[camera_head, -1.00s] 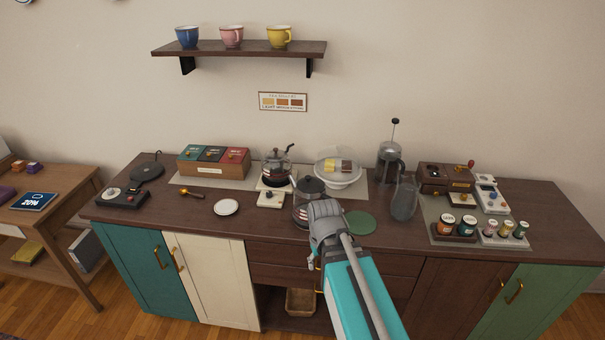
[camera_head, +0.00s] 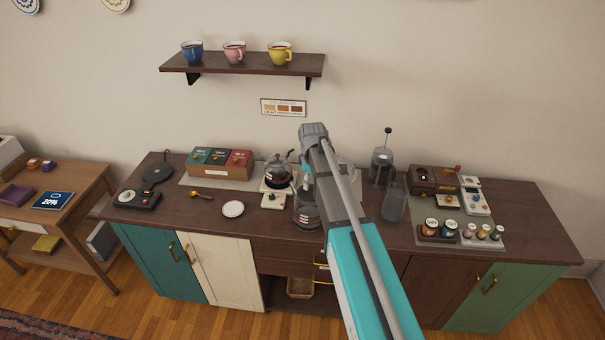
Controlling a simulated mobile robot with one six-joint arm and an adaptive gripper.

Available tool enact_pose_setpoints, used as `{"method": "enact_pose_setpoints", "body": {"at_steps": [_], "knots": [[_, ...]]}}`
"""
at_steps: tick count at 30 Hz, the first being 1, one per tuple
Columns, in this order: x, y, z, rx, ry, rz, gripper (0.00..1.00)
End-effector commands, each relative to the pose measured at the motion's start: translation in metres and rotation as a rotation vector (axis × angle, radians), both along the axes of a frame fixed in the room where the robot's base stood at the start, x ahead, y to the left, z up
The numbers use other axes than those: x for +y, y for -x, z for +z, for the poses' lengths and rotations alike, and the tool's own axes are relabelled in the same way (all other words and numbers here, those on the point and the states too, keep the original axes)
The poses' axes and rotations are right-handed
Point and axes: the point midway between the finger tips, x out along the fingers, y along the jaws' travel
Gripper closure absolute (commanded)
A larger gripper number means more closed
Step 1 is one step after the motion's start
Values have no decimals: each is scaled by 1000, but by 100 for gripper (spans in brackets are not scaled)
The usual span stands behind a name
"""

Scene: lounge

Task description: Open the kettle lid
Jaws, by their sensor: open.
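A clear glass kettle (camera_head: 306,216) with dark contents stands near the front edge of the counter. Its top is mostly hidden behind my arm and gripper, so I cannot tell how its lid sits. A second round glass pot (camera_head: 278,173), with a dark lid knob and side handle, stands behind it to the left. My wrist is raised above the counter. My gripper (camera_head: 307,178) hangs below it, just above the front kettle, open and largely hidden by my arm. I cannot see whether it touches the kettle.
A glass pitcher (camera_head: 394,205) and a French press (camera_head: 381,166) stand right of my arm. A small white plate (camera_head: 233,209) lies left of the kettle. A wooden grinder box (camera_head: 433,181) and several jars fill the right end. A shelf (camera_head: 243,66) with cups hangs above.

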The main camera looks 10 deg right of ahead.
Motion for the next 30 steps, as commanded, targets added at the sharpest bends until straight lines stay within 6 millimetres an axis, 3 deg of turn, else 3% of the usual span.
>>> {"method": "enact_pose_setpoints", "body": {"at_steps": [1,3,10,30], "knots": [[0,-17,20,0,0,35,35],[0,-31,32,0,0,83,35],[1,-62,57,0,0,198,35],[1,-69,59,0,0,236,35]]}}
